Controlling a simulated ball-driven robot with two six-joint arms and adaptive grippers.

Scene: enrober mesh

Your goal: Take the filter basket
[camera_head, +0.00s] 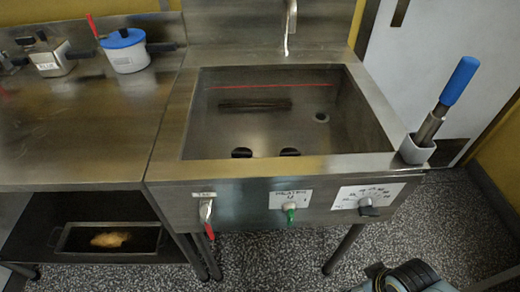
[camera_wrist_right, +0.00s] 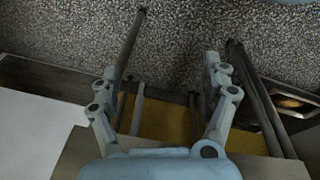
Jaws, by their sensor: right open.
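No thing in view is clearly marked as the filter basket. A small square metal container (camera_head: 50,60) with a white label and a side handle stands on the left counter and may be it. A white pot (camera_head: 128,56) with a blue lid and dark handle stands to its right. My right gripper (camera_wrist_right: 165,68) is open, with nothing between its fingers, in the right wrist view. The floor and metal legs show beyond it. The fingers do not show in the head view, so their distance from the container cannot be told. My left gripper is not in view.
A steel tank (camera_head: 270,166) with front controls stands in the middle. A blue-handled tool (camera_head: 452,95) stands in a white holder (camera_head: 417,150) at its right corner. A shallow tray (camera_head: 72,250) with orange material sits on the lower left shelf. The left counter's front (camera_head: 70,150) is clear.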

